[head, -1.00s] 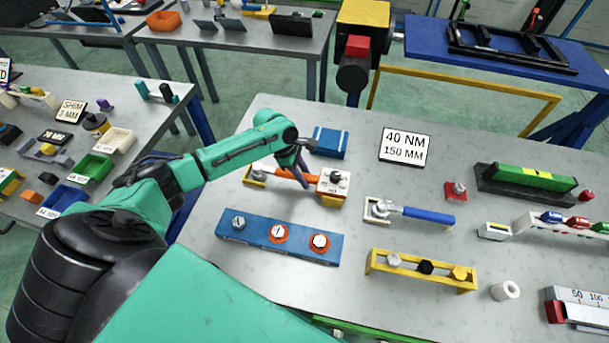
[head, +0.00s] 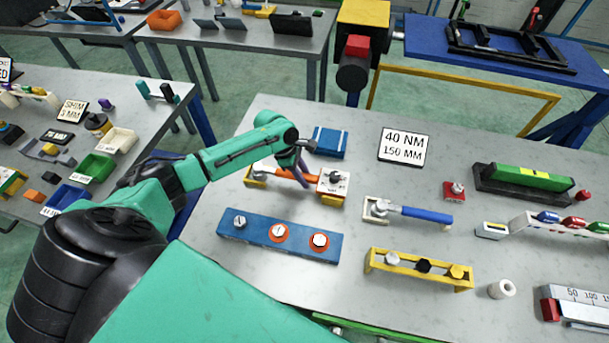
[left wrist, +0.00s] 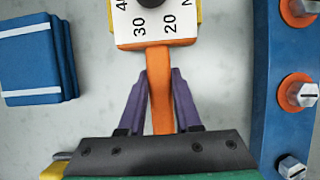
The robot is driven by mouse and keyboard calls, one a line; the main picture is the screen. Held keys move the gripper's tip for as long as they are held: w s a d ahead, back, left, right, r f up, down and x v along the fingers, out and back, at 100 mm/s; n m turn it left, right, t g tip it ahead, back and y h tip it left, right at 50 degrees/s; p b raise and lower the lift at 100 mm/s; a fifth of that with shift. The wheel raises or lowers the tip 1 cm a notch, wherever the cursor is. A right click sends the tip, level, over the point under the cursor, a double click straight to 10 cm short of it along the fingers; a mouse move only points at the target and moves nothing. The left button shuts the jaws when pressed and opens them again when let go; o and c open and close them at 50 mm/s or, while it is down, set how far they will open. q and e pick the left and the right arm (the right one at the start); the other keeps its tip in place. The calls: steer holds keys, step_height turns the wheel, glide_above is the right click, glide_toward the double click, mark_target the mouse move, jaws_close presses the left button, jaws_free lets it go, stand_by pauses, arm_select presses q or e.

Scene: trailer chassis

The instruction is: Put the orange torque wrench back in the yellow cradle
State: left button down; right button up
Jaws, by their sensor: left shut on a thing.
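The orange torque wrench (head: 287,174) has an orange handle and a white scale head with a dark knob; its handle (left wrist: 161,100) runs up the middle of the left wrist view. My left gripper (head: 302,167) is shut on the handle just behind the head, with a purple finger on each side (left wrist: 160,76). The yellow cradle (head: 256,183) shows at the handle's far end, and yellow also shows under the head. The wrench lies lengthwise over the cradle; I cannot tell whether it is fully seated. My right gripper is out of view.
A blue box (head: 328,141) stands behind the wrench. A blue rail (head: 262,243) with several fasteners lies in front. A blue-handled wrench (head: 427,215) in a pale holder is to the right, near a "40 NM 150 MM" sign (head: 404,147). A yellow rack (head: 420,272) stands nearer the front.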

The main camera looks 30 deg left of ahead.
arm_select(q)
steer(key=shift+w+r+p, duration=0.1)
steer(key=shift+p, duration=0.4)
steer(key=shift+c, duration=0.2)
jaws_free()
stand_by(0.3)
steer(key=shift+r+p, duration=0.4)
steer(key=shift+r, duration=3.55)
